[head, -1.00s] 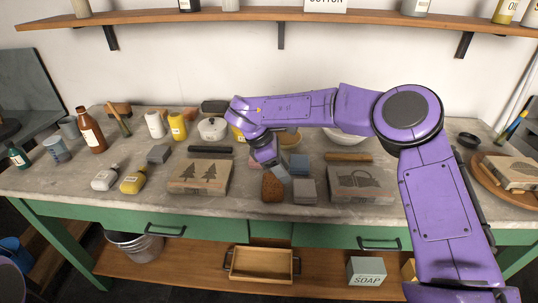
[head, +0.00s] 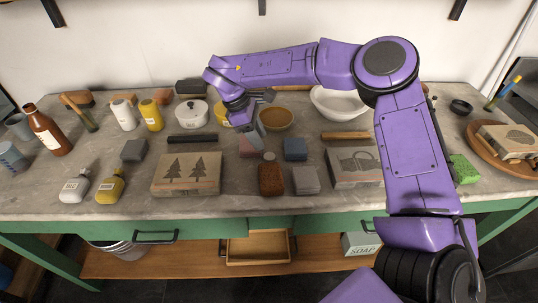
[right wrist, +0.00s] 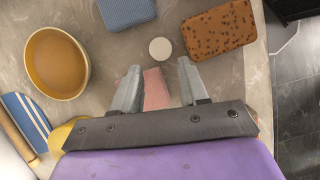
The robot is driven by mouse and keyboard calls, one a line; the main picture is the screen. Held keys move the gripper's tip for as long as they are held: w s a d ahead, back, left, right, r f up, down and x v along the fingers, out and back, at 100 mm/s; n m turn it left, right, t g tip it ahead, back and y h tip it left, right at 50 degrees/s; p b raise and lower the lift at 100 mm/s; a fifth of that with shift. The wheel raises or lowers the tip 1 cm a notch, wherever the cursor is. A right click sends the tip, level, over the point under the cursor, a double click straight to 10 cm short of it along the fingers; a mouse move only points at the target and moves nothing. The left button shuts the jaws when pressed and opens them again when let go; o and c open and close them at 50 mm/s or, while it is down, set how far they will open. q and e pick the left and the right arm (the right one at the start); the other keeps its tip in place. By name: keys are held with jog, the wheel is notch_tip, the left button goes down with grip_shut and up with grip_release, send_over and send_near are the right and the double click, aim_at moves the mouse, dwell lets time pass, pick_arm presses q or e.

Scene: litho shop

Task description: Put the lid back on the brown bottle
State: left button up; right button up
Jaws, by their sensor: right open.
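The brown bottle (head: 48,131) stands upright at the far left of the bench, with a pale label; I cannot make out its mouth clearly. A small white round disc, which looks like the lid (head: 268,156), lies on the bench behind the brown speckled sponge. It also shows in the right wrist view (right wrist: 160,49), just beyond my fingertips and between their lines. My right gripper (head: 262,118) is open and empty, above the bench near the pink block (head: 252,146). The right wrist view shows that block between the fingers, lower down. My left gripper is not in view.
The brown sponge (head: 271,179), a blue block (head: 295,149) and a tan bowl (head: 277,119) lie close around the disc. A stone with trees (head: 187,174) and a black bar (head: 192,138) lie to the left. White and yellow bottles stand further left.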

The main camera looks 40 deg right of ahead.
aim_at(269, 156)
jog(key=shift+d+f, duration=0.2)
jog(key=shift+f, duration=0.35)
jog(key=shift+s+d+f, duration=0.1)
jog(key=shift+s, duration=0.35)
jog(key=shift+w+f+p, duration=0.1)
jog(key=shift+f+p, duration=0.1)
jog(key=shift+p, duration=0.15)
jog(key=p+x, duration=0.1)
jog(key=x, duration=0.3)
jog(key=shift+p, duration=0.3)
jog(key=shift+d+f, duration=0.1)
jog(key=shift+f, duration=0.25)
